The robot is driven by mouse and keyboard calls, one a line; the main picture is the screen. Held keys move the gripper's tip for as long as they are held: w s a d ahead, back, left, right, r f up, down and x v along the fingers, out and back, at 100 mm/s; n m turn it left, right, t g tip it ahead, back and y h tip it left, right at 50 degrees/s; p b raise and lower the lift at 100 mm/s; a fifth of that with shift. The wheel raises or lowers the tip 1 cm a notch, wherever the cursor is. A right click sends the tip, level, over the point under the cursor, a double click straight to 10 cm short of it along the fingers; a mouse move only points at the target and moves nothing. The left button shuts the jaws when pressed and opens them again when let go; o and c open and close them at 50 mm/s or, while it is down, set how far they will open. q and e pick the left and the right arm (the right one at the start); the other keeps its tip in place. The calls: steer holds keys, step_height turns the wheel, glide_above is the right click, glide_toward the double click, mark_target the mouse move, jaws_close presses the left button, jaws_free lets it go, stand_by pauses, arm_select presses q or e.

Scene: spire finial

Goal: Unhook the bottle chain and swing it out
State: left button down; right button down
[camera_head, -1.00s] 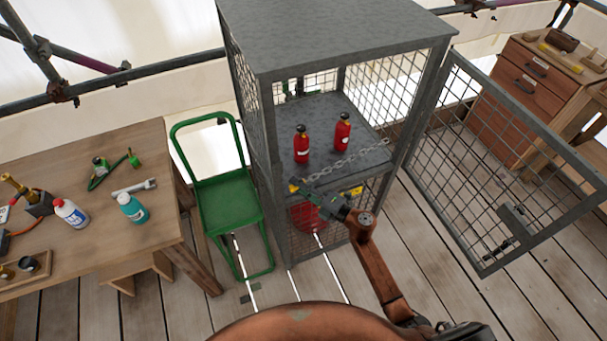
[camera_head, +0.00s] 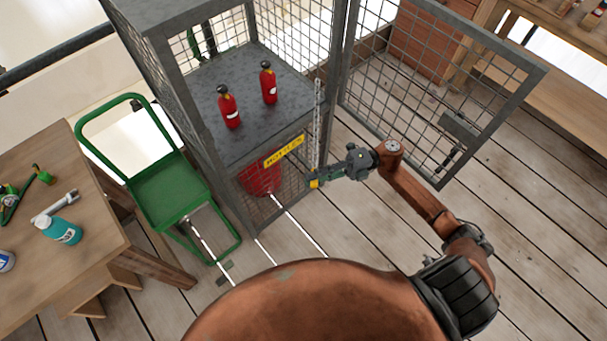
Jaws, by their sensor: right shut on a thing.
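The grey chain (camera_head: 318,115) runs nearly straight down from the right side of the cage's front opening. Its lower end is at my right gripper (camera_head: 322,178), which is shut on it at the cage's front right, with a small yellow piece at the fingertips. The chain no longer crosses the opening. Two red bottles (camera_head: 229,107) (camera_head: 268,83) with black tops stand upright on the cage's grey shelf (camera_head: 205,78). My left gripper is not in view.
The wire-mesh door (camera_head: 440,85) stands open at the right. A yellow sign (camera_head: 284,151) is on the cage front, with a red rounded thing (camera_head: 262,178) behind the lower mesh. A green trolley (camera_head: 172,190) and a wooden table (camera_head: 95,240) stand at left. Plank floor (camera_head: 520,210) is clear at right.

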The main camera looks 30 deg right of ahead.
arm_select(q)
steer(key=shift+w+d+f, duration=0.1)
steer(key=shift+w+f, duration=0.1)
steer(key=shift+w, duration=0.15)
arm_select(e)
steer(key=shift+s+d, duration=0.15)
steer(key=shift+d, duration=0.2)
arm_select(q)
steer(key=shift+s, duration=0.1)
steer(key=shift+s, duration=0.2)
arm_select(e)
steer(key=c, duration=1.8)
jaws_free()
steer(key=shift+c, duration=0.2)
